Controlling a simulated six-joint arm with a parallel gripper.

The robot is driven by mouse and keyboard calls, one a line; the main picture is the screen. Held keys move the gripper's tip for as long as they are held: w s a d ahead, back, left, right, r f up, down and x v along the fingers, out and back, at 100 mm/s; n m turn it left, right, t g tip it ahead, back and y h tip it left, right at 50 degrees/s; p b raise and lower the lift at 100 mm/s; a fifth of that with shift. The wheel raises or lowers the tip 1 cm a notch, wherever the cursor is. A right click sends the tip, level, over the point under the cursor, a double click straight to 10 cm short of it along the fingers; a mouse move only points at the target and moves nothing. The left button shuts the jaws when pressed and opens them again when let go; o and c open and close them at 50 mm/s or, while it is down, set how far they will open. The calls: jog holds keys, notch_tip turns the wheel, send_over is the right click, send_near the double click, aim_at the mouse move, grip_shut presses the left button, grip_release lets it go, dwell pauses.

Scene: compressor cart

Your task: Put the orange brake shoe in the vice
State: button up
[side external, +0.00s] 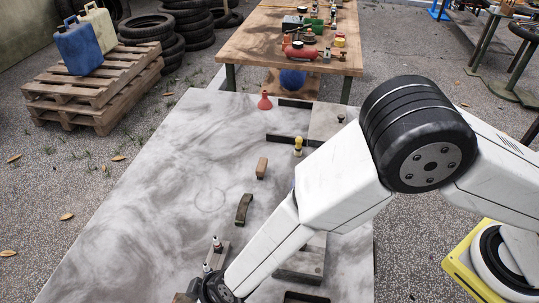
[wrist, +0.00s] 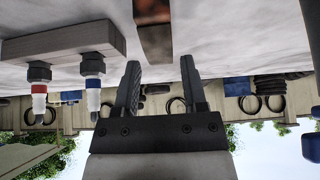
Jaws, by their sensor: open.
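My gripper (wrist: 160,64) is open in the wrist view, its two dark fingers apart with nothing between them. A brown, orange-tinged bar-like piece (wrist: 153,32) is just beyond the fingertips, its top cut off by the frame; I cannot tell whether it is the brake shoe. In the side view a curved brown shoe-shaped piece (side external: 243,210) lies on the grey table (side external: 150,190). My wrist is at the bottom edge there, and the fingers cannot be made out. A grey block assembly (side external: 302,262), partly behind my arm, may be the vice; I cannot tell.
A bar with a red-and-white and a blue-and-white fitting (wrist: 65,45) stands close beside my gripper. A tan block (side external: 262,167), a yellow-topped piece (side external: 298,145) and a red funnel (side external: 265,102) stand farther back. The table's left side is clear.

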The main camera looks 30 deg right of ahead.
jog(key=shift+x, duration=1)
jog(key=shift+r, duration=0.1)
grip_shut()
